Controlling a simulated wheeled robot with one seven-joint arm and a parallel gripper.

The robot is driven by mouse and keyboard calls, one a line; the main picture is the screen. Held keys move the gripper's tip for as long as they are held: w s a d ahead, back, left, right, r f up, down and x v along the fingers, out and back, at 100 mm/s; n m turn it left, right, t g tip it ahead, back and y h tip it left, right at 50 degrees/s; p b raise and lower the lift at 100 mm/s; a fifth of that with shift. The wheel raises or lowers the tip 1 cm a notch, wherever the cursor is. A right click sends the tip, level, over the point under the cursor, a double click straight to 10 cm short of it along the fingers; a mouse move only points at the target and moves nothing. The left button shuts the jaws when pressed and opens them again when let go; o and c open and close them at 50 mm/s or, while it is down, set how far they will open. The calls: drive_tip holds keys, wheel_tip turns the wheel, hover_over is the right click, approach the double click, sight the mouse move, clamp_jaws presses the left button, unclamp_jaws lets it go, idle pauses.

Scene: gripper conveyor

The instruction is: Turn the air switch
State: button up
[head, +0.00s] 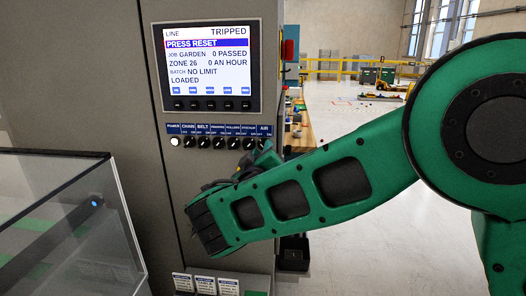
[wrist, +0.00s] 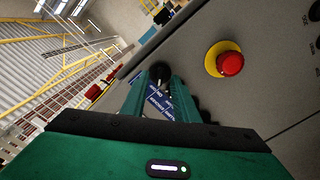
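The air switch (head: 262,143) is the black knob at the right end of the switch row, under the AIR label on the grey cabinet. In the head view my gripper (head: 265,155) covers part of it. In the wrist view my two green fingers (wrist: 158,88) stand apart. A black knob with a pale pointer (wrist: 158,75) shows at their tips, with blue label plates between them. It looks like the air switch. I cannot tell whether the fingers touch it.
The screen (head: 207,67) above reads TRIPPED and PRESS RESET. Several similar black knobs and a white power button (head: 174,141) are left of the air switch. A red stop button (wrist: 230,63) is close by in the wrist view. A clear guard (head: 60,225) stands at the left.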

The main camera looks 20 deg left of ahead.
drive_tip(key=shift+x, duration=0.95)
